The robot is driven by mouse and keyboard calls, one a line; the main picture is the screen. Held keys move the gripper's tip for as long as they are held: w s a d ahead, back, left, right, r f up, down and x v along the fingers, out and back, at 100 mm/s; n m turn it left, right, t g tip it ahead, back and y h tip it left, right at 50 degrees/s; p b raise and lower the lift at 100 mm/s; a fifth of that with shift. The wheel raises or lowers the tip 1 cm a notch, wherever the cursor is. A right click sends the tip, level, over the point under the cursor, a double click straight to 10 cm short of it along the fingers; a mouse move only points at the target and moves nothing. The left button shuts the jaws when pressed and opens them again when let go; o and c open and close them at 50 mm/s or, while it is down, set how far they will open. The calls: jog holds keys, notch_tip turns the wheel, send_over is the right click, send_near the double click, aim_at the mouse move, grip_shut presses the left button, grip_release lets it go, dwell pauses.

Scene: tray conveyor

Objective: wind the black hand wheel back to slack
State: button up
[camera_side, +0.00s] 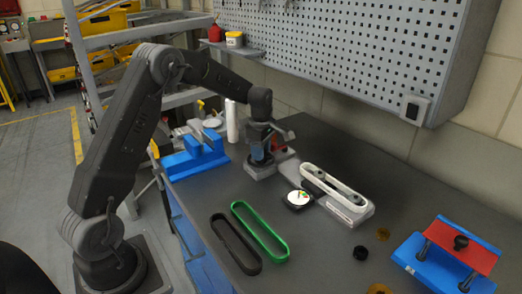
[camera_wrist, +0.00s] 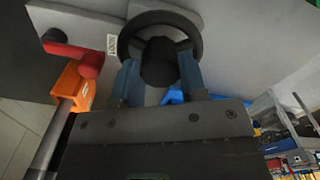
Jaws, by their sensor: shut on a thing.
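In the wrist view the black hand wheel (camera_wrist: 143,22) shows as a ring with spokes and a dark central hub (camera_wrist: 158,62). My gripper (camera_wrist: 160,70) has its two blue fingers on either side of the hub and is shut on it. In the side view my gripper (camera_side: 261,157) points down at the grey block at the left end of the belt unit; the wheel is mostly hidden there. A white belt (camera_side: 325,178) runs as a loop on the grey unit (camera_side: 357,212). A round white dial (camera_side: 298,198) lies in front of it.
A red handle (camera_wrist: 75,54) with an orange block (camera_wrist: 72,86) is close to my gripper. A green belt (camera_side: 262,232) and a black belt (camera_side: 235,245) lie on the table. A blue stand with a red plate (camera_side: 462,246) is at right; a blue fixture (camera_side: 190,162) is at left.

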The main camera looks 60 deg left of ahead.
jog(key=shift+n, duration=0.8)
jog(key=o, duration=0.9)
jog(key=shift+o, duration=0.2)
notch_tip(320, 180, up, 14)
